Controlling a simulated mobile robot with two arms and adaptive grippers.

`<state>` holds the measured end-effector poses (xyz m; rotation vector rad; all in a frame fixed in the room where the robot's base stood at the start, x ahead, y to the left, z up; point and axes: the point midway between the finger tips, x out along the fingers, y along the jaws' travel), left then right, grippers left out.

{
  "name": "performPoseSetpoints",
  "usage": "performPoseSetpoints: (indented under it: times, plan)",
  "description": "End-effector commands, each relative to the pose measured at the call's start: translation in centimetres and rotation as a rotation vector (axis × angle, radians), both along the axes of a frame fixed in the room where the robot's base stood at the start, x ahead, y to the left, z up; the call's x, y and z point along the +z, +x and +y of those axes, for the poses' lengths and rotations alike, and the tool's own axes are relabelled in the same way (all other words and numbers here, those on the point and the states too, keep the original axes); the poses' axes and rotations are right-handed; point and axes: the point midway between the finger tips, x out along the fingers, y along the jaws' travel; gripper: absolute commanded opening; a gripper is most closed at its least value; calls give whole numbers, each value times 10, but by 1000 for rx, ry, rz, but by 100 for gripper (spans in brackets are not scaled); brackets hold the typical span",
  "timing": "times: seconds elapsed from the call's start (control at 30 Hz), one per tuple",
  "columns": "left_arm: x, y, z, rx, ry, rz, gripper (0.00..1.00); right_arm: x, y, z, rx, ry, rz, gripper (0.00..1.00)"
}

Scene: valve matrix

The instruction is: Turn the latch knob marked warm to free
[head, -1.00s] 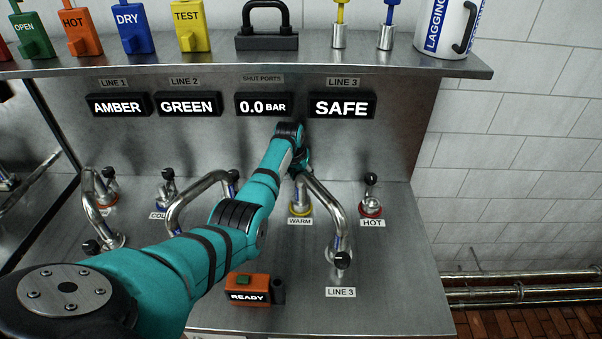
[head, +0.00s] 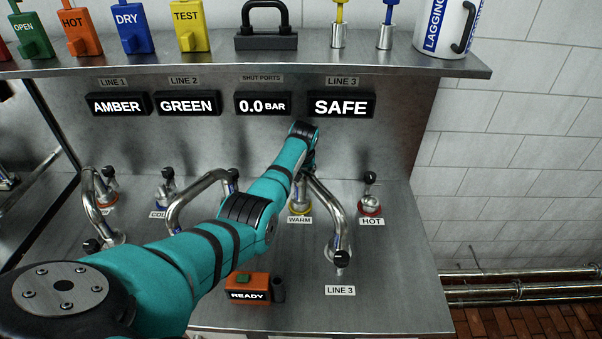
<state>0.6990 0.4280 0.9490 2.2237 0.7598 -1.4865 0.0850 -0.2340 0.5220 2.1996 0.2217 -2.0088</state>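The warm port (head: 301,208) stands on the steel bench, with a yellow ring at its foot and the label WARM (head: 299,220) in front. Its knob is hidden behind my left arm and the bent pipe (head: 327,200), whose upper end is at this port. My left gripper (head: 309,167) points down just above the port, mostly hidden by my wrist. I cannot tell whether it touches the knob, or whether its fingers are open or shut. My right gripper is not in view.
The hot port (head: 371,200) with its black knob is to the right. The pipe's near end is at LINE 3 (head: 340,292). An orange READY box (head: 247,288) sits at the front. The panel reads SAFE (head: 341,105) for line 3. A shelf (head: 400,65) overhangs the back.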

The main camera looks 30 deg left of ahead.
Motion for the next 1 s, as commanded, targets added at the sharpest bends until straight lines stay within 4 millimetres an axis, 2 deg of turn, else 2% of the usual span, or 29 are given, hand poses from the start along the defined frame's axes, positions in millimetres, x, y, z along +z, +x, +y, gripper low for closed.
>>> performPoseSetpoints:
  times: [0.27,0.3,0.47,0.8,1.0]
  plan:
    - [1,0,0,0,0,-1,5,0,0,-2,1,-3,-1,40]
    - [1,0,0,0,0,-1,40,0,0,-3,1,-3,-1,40]
    - [1,0,0,0,-1,-1,61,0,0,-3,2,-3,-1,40]
    - [2,0,0,-1,0,0,61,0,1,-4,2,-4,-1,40]
    - [18,-5,-4,0,1,-3,61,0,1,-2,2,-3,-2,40]
